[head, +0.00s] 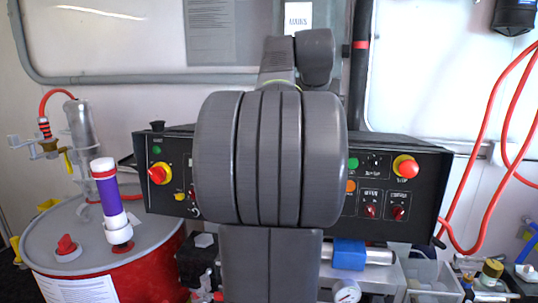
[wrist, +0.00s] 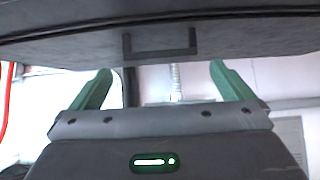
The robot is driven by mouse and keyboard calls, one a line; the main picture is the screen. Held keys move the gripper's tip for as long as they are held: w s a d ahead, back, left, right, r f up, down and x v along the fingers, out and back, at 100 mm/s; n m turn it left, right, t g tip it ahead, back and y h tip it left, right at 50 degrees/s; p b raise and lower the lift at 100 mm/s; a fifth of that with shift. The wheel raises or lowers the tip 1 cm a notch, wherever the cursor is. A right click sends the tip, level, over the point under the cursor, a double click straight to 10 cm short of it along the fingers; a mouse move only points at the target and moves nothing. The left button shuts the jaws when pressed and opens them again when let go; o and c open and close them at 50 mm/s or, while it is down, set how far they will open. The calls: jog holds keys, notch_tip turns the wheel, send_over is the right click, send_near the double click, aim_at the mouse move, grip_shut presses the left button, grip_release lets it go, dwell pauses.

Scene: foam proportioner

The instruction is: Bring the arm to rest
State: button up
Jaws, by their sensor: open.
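My gripper (wrist: 160,82) shows in the wrist view with its two green fingers spread apart. Nothing is between them. A dark panel underside spans the top of that view, beyond and above the fingers. In the head view my grey arm stands folded upright in the middle and hides the centre of the black control panel (head: 420,190). My gripper cannot be made out in the head view.
The panel carries red knobs on yellow at left (head: 157,174) and right (head: 405,167). A red drum (head: 150,265) with a purple-and-white cylinder (head: 110,200) stands at left. Red hoses (head: 490,110) hang at right. A grey bin (head: 430,275) sits below the panel.

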jog(key=x, duration=0.4)
jog(key=shift+w, duration=0.35)
